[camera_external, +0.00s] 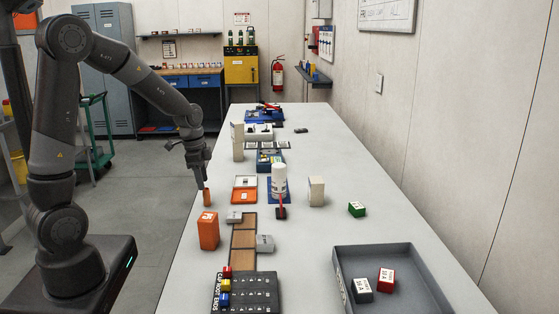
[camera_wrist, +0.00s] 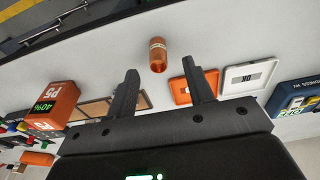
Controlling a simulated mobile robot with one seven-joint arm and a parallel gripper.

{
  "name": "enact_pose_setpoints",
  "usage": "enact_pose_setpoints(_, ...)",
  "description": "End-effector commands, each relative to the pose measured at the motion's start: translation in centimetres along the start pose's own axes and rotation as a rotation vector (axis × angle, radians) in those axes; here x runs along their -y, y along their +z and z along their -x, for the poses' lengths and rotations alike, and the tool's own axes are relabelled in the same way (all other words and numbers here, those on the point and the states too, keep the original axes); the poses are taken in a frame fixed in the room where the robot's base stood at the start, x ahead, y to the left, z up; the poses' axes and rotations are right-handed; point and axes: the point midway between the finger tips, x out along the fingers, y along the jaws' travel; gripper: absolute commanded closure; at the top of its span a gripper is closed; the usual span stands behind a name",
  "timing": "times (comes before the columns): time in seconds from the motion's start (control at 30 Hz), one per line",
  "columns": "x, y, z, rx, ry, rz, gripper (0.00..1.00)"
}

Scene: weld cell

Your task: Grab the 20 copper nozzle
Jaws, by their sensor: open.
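A copper-coloured nozzle (camera_wrist: 157,53) with a pale band stands in the wrist view just past the fingertips. Any number on it is too small to read. In the external view the nozzle (camera_external: 207,195) is upright near the table's left edge. My gripper (camera_wrist: 160,67) is open and empty, and its two fingers lie to either side of the nozzle's line. In the external view my gripper (camera_external: 202,178) hangs just above the nozzle. The picture does not clearly show any contact.
An orange box (camera_external: 208,231) stands in front of the nozzle. An orange tray (camera_external: 244,196) lies to its right, with a white tray (camera_external: 245,182) behind. A white bottle (camera_external: 279,180) stands farther right. A grey bin (camera_external: 435,282) sits at the front right. The table's right side is mostly clear.

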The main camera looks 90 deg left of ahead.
Motion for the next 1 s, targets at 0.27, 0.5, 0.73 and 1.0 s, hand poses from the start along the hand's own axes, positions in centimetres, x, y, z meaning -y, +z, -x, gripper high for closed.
enact_pose_setpoints(0.27, -0.1, -0.1, -2.5, 0.001, 0.001, 0.001, 0.52)
enact_pose_setpoints(0.5, -0.3, -0.4, -5.9, 0.001, 0.002, 0.001, 0.52)
enact_pose_setpoints(0.73, -0.3, -0.4, -6.8, -0.001, -0.001, 0.001, 0.52)
enact_pose_setpoints(1.0, -0.3, -0.4, -6.7, -0.001, -0.001, 0.001, 0.64)
